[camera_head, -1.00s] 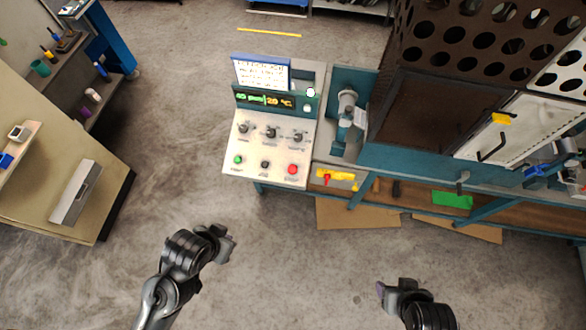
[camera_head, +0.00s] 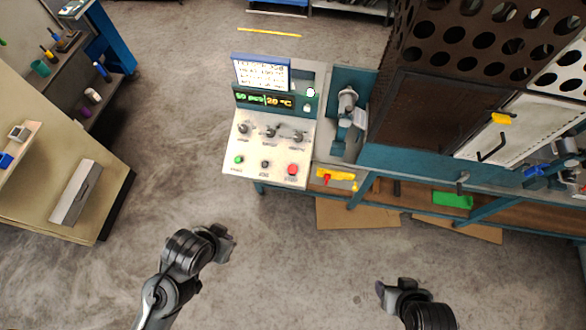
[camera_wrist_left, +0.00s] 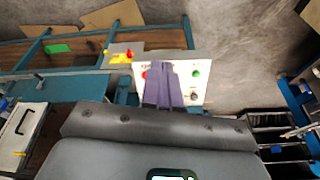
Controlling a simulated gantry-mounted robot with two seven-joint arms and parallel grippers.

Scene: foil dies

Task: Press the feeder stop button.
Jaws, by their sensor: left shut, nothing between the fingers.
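The control panel (camera_head: 268,140) slopes on the machine's left end. Along its front edge sit a green button (camera_head: 239,160), a black button (camera_head: 265,164) and a red button (camera_head: 292,169). Their labels are too small to read. My left gripper (camera_head: 232,244) is in front of and below the panel, apart from it. In the left wrist view its purple fingers (camera_wrist_left: 163,88) are together and empty, covering part of the panel.
Three knobs (camera_head: 270,131) and a lit display (camera_head: 264,100) are above the buttons. A yellow plate with a red handle (camera_head: 335,176) is right of the panel. A perforated brown cabinet (camera_head: 430,110) stands right. The floor between my arms and panel is clear.

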